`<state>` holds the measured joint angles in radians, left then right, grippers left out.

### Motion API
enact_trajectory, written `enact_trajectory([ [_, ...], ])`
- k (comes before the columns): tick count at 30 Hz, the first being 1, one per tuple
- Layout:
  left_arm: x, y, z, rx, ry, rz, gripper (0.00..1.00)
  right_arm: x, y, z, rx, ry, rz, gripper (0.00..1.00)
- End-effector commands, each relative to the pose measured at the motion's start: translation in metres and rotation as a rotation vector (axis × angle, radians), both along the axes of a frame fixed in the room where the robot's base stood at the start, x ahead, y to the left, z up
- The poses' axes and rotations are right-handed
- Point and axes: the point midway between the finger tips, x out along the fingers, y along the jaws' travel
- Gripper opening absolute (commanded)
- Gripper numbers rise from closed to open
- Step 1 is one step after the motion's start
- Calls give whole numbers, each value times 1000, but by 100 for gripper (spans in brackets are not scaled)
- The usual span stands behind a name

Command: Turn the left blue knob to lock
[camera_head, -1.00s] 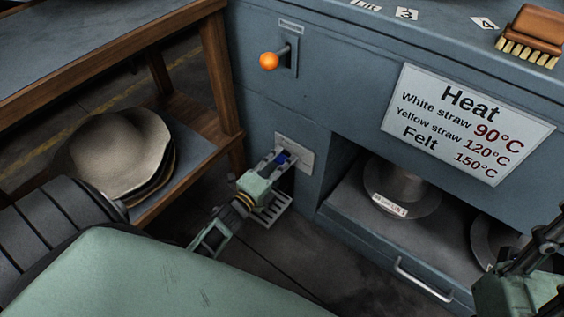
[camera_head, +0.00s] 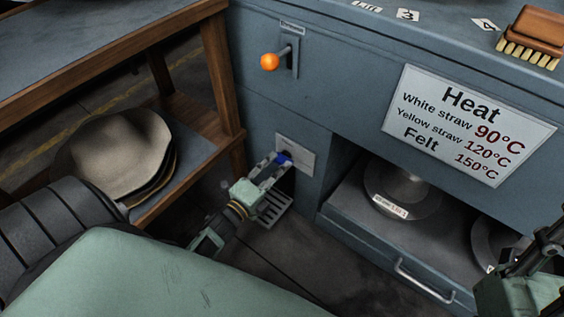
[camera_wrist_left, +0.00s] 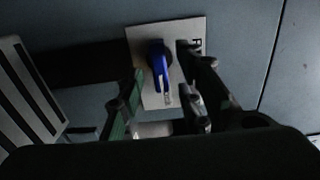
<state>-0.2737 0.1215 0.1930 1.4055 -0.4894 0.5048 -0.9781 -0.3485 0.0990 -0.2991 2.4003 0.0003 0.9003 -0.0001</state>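The blue knob (camera_head: 284,158) sits on a pale plate (camera_head: 302,153) low on the front of the blue-grey machine. In the left wrist view the knob (camera_wrist_left: 157,60) is elongated and points mostly down the picture. My left gripper (camera_head: 274,166) is open in front of it. Its fingers stand apart on either side of the knob in the wrist view, with no clear contact. Part of the plate's lettering is hidden behind a finger.
An orange-ball lever (camera_head: 269,62) sticks out above the knob. A wooden shelf (camera_head: 220,75) with hats (camera_head: 122,150) stands to the left. An open compartment with round metal forms (camera_head: 402,190) and a drawer handle (camera_head: 424,281) lies to the right.

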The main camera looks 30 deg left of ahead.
Motion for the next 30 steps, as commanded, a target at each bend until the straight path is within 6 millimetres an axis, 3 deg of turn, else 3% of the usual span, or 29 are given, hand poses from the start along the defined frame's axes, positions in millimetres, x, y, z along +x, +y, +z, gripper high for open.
enact_trajectory([
  [6, -50, 3, -1, -1, 3, 0, 33, 0, 0, 0, -1, 2, 1, 40],
  [12, -79, 6, 0, 1, 1, 0, 33, 0, 0, -1, -1, 2, 1, 40],
  [18, -89, 7, 1, 1, -2, -1, 33, 0, 0, -1, -2, 3, 1, 40],
  [30, -89, 7, 0, 1, -2, -1, 33, 0, 1, -1, -2, 3, 1, 40],
])
